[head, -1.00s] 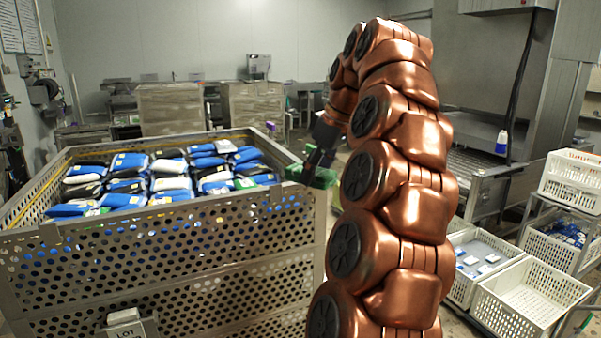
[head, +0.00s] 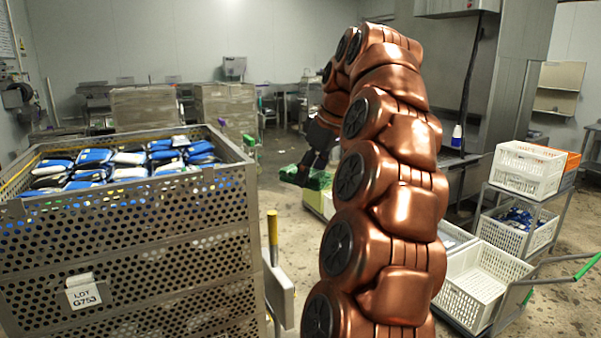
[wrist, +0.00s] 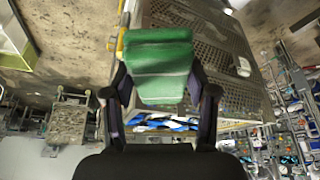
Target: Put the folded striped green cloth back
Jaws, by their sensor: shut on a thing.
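The folded green cloth (wrist: 160,62) is between the two fingers of my gripper (wrist: 160,95) in the wrist view, with a paler band across it. My gripper is shut on it. In the head view the green cloth (head: 308,179) shows at the end of my arm, held in the air by my gripper (head: 302,172). It is to the right of the perforated metal crate and apart from it. My arm hides part of the floor and whatever is behind it.
The perforated crate (head: 130,235) with blue and white pouches (head: 110,163) stands at left, with a "LOT G753" tag (head: 84,293). A yellow-topped post (head: 273,232) stands beside it. At right, a cart carries white baskets (head: 527,168).

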